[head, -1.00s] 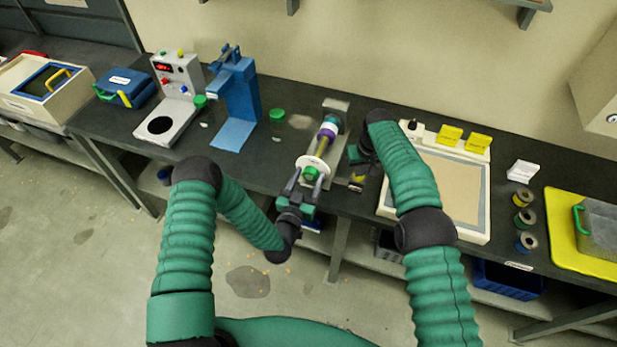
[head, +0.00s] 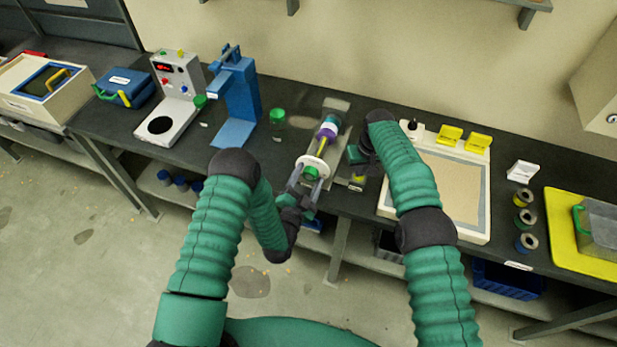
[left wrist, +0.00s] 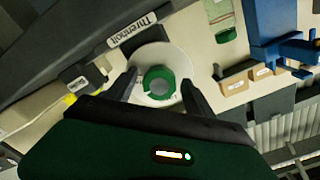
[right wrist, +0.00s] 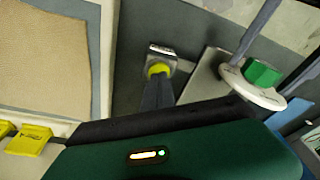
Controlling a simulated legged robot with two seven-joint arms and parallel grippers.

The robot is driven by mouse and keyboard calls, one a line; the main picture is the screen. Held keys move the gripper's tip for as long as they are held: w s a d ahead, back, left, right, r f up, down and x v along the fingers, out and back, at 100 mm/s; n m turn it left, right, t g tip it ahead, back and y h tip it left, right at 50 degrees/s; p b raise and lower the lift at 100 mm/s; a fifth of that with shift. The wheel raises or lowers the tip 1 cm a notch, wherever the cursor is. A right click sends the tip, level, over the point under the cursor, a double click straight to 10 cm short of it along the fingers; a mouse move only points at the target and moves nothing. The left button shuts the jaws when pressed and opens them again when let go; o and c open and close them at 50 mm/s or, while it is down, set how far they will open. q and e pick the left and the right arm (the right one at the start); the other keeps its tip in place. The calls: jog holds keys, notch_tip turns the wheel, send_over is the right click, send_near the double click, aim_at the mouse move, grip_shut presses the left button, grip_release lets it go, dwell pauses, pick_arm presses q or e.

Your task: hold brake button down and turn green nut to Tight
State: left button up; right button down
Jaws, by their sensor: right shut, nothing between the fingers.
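The green nut (head: 311,173) sits at the near end of the screw expeller, in front of a white disc (head: 318,161). In the left wrist view the nut (left wrist: 158,86) shows as a green ring between the two fingers of my left gripper (left wrist: 160,82). Gaps show on both sides, so this gripper is open around the nut. The yellow brake button (right wrist: 159,70) is at the fingertips of my right gripper (right wrist: 158,82), which is shut and empty. The tips overlap the button; I cannot tell how far down it is. The nut (right wrist: 261,72) also shows there.
A blue press (head: 238,100) and a green-lidded jar (head: 277,117) stand left of the expeller. A white-framed board (head: 450,185) lies to the right, with several spools beyond it. The bench front edge is close under the expeller.

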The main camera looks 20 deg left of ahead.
pick_arm(q)
jog(key=n, duration=0.8)
jog(key=c, duration=1)
jog(key=m, duration=0.3)
jog(key=shift+d+m, duration=0.2)
jog(key=shift+m, duration=0.2)
jog(key=m, duration=0.2)
jog(key=shift+m, duration=0.3)
jog(key=o, duration=1)
jog(key=shift+a, duration=0.15)
pick_arm(e)
jog(key=shift+d, duration=0.1)
